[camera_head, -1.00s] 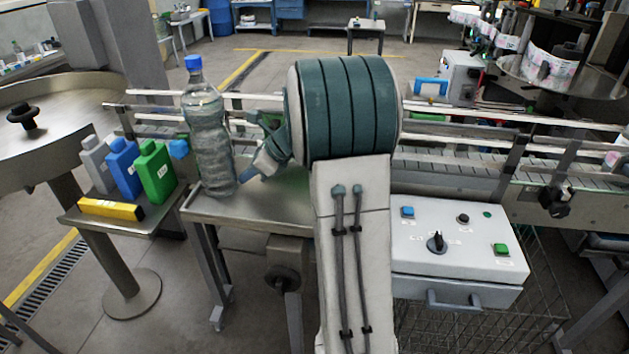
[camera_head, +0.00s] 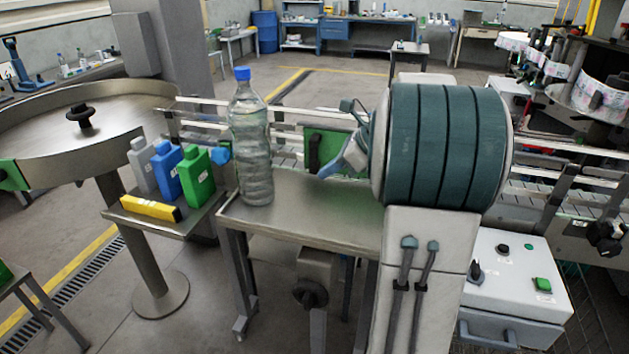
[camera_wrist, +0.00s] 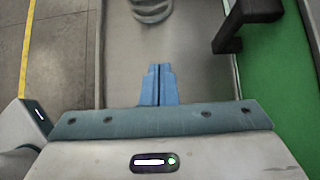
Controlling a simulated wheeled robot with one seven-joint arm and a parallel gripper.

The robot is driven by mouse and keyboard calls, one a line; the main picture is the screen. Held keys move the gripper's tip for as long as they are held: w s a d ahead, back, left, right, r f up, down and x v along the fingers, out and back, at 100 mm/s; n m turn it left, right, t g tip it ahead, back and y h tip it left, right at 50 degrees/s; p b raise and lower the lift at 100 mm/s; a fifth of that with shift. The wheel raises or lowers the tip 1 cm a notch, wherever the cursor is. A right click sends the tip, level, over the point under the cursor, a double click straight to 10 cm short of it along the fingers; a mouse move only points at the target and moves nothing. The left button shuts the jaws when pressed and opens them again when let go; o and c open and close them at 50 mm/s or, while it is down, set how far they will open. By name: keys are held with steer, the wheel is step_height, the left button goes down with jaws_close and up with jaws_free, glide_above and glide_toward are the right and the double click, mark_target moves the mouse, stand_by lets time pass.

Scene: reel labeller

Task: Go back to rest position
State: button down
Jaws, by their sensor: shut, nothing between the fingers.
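My gripper (camera_wrist: 158,84) shows in the wrist view as two blue fingers pressed together, with nothing between them. It is over the bare metal top of a small table (camera_head: 305,217). In the head view my gripper (camera_head: 328,172) is partly hidden by my own arm, and its blue fingers point down to the left. A clear plastic bottle with a blue cap (camera_head: 250,140) stands upright on the table's left part, apart from the fingers. The bottle's base (camera_wrist: 151,10) shows at the top of the wrist view.
A green panel with a black handle (camera_head: 322,150) stands close behind my gripper. A conveyor (camera_head: 290,120) runs behind the table. Grey, blue and green jugs (camera_head: 198,180) and a yellow block (camera_head: 150,208) sit on a side shelf. A control box (camera_head: 515,280) is at the right.

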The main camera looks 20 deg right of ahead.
steer(key=shift+s+r, duration=0.15)
steer(key=shift+r, duration=0.15)
